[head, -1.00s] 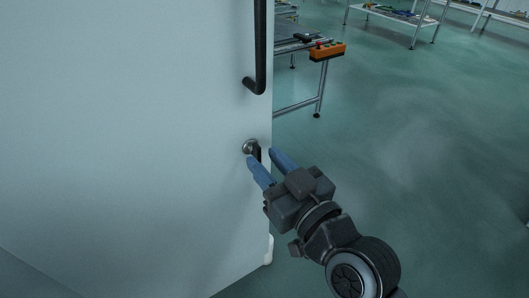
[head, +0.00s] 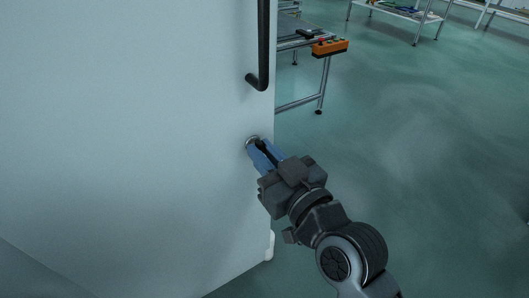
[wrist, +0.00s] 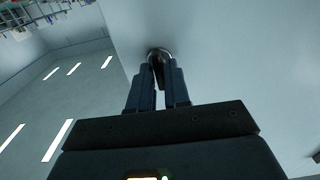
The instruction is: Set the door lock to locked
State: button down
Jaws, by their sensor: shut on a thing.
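The door lock (head: 251,139) is a small round metal fitting near the right edge of the pale door (head: 130,130), below the door's handle. In the wrist view the lock (wrist: 159,52) shows at the fingertips, with a dark thumb-turn between them. My gripper (head: 265,150) has its blue fingers shut on the lock's turn, close to the door face; it also shows in the wrist view (wrist: 160,75). The fingers cover much of the turn, so I cannot tell its exact angle or the lock's setting.
A black bar handle (head: 263,45) stands out from the door above the lock. A bench (head: 300,42) with an orange box (head: 329,47) with buttons stands behind the door's right edge. The green floor (head: 430,170) to the right is clear.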

jog(key=shift+m, duration=0.3)
jog(key=m+p, duration=0.1)
jog(key=m, duration=0.2)
jog(key=shift+d+m+p, duration=0.1)
jog(key=shift+m+p, duration=0.2)
jog(key=m+p, duration=0.2)
jog(key=m, duration=0.2)
jog(key=m+p, duration=0.1)
jog(key=m, duration=0.4)
jog(key=m+p, duration=0.2)
jog(key=m, duration=0.2)
jog(key=shift+w+d+f+m+p, duration=0.1)
jog(key=shift+w+f+m+p, duration=0.05)
jog(key=shift+f+m+p, duration=0.15)
dwell(0.3)
jog(key=c, duration=1.2)
grip_release()
